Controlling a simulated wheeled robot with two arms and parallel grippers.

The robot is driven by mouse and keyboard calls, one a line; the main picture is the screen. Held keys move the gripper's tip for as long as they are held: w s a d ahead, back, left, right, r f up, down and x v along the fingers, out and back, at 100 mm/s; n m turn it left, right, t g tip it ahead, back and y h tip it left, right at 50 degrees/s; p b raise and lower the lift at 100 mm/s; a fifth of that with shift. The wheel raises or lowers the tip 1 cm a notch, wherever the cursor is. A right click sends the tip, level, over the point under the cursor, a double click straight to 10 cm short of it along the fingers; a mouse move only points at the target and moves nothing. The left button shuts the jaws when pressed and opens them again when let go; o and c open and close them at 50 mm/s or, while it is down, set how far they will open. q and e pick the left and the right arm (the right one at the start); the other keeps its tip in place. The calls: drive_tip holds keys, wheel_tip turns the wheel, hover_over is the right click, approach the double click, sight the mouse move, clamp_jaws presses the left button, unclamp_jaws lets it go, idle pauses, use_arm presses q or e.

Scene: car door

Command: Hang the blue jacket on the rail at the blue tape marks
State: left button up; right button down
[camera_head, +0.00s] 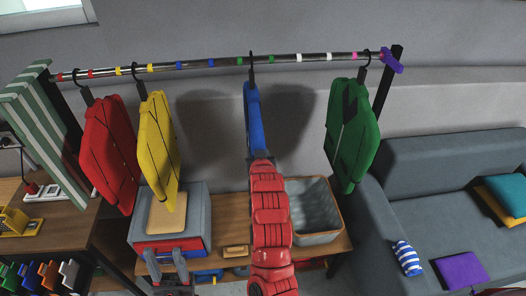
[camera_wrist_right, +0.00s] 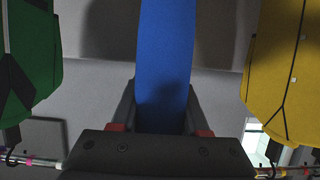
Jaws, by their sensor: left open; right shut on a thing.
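The blue jacket (camera_head: 254,120) is seen edge-on in the head view. Its dark hook is at the rail (camera_head: 225,61), between the two green marks; I cannot tell whether it rests on the rail. Two blue tape marks (camera_head: 194,64) lie left of the hook. The right wrist view shows the right gripper (camera_wrist_right: 160,112) shut on the blue jacket (camera_wrist_right: 165,55). My left gripper (camera_head: 166,258) is open and empty at the lower left, in front of a grey-and-red box.
A red jacket (camera_head: 108,150) and a yellow jacket (camera_head: 159,145) hang left of the blue marks. A green jacket (camera_head: 352,135) hangs near the right end. Below are the grey-and-red box (camera_head: 197,215), a grey bin (camera_head: 318,232) and a sofa (camera_head: 400,180).

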drive_tip(key=shift+a+r, duration=0.1)
drive_tip(key=shift+a, duration=0.5)
drive_tip(key=a+b, duration=0.9)
drive_tip(key=a, duration=0.5)
drive_tip(key=shift+s+a, duration=0.25)
idle(0.3)
idle(0.4)
drive_tip(key=shift+f+b, duration=0.3)
drive_tip(key=shift+b, duration=0.2)
